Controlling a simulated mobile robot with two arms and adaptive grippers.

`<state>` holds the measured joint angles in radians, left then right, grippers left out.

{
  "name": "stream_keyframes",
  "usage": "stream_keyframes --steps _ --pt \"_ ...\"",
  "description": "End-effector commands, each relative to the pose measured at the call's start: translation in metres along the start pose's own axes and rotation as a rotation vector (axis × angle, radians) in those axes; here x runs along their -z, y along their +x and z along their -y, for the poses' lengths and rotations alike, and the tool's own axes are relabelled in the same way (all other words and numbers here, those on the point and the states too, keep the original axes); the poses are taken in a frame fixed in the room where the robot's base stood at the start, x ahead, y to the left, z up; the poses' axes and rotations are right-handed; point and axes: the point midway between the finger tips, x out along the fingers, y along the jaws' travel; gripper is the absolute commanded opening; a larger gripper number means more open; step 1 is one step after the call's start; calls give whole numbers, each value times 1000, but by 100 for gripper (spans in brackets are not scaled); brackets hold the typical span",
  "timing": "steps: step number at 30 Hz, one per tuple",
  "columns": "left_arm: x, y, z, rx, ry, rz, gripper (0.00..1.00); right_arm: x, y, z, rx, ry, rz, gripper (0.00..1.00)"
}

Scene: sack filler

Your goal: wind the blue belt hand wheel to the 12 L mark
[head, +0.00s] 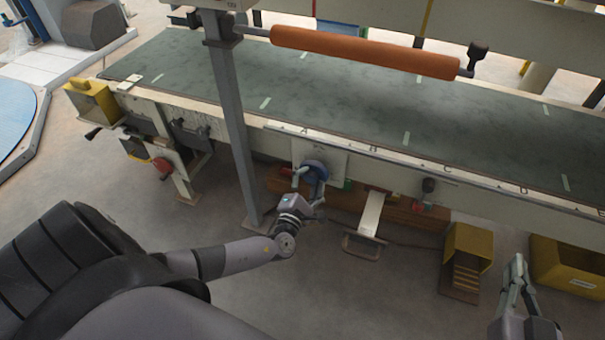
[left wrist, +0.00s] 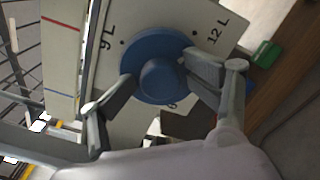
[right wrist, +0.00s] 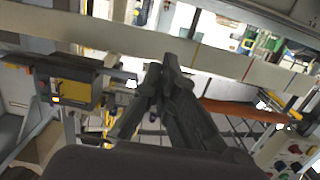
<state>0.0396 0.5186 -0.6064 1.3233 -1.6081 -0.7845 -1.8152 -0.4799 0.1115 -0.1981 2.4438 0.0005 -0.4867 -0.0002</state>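The blue belt hand wheel (head: 317,168) sits on a pale plate on the side of the conveyor frame. In the left wrist view the wheel (left wrist: 150,48) has a raised round hub. The plate (left wrist: 160,14) carries a 9 L mark (left wrist: 107,38) at left and a 12 L mark (left wrist: 216,32) at right; another label below is mostly hidden. I see no clear pointer on the wheel. My right gripper (head: 518,262) is shut and empty, away from the frame at right.
A green conveyor belt (head: 370,95) runs behind the wheel, with an orange roller (head: 360,52) above. A grey post (head: 232,120) stands left of the wheel. A yellow step (head: 468,255) and a yellow bin (head: 570,265) stand at right. A green block (left wrist: 266,53) is beside the plate.

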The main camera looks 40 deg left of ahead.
Motion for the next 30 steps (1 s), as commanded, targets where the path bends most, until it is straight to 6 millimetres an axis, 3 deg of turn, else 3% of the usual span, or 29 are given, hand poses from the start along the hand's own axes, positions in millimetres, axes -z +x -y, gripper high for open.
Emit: stream_keyframes --steps 30 --pt "0 -43 0 2 1 -1 63 -65 -24 -9 -21 -2 366 0"
